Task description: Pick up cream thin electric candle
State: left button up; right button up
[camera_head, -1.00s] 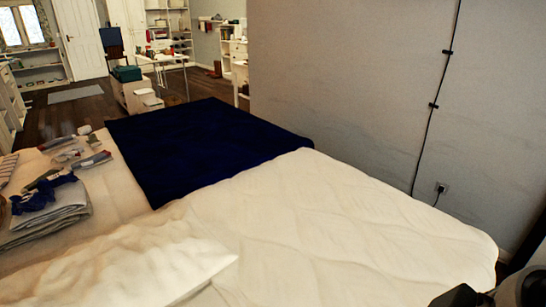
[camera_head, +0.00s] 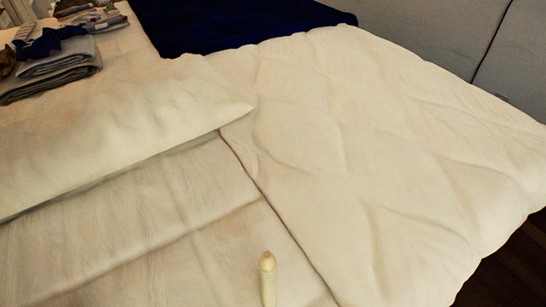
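The cream thin electric candle (camera_head: 268,282) stands upright at the bottom edge of the head view, a little left of the middle. Its rounded, darker tip shows at the top, and its lower end is cut off by the frame. Behind it is the pale bed sheet (camera_head: 130,240). Neither of my grippers shows in the head view now.
A white quilt (camera_head: 370,150) covers the right of the bed, and its folded-back part (camera_head: 110,120) lies at left. A dark blue blanket (camera_head: 230,22) lies at the back. Folded grey laundry (camera_head: 50,75) and small items sit at upper left. Dark floor (camera_head: 515,265) shows at lower right.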

aim_at(268, 280)
jog(key=k+l+u, duration=0.15)
jog(key=u, duration=0.25)
jog(key=k+l+u, duration=0.2)
jog(key=u, duration=0.35)
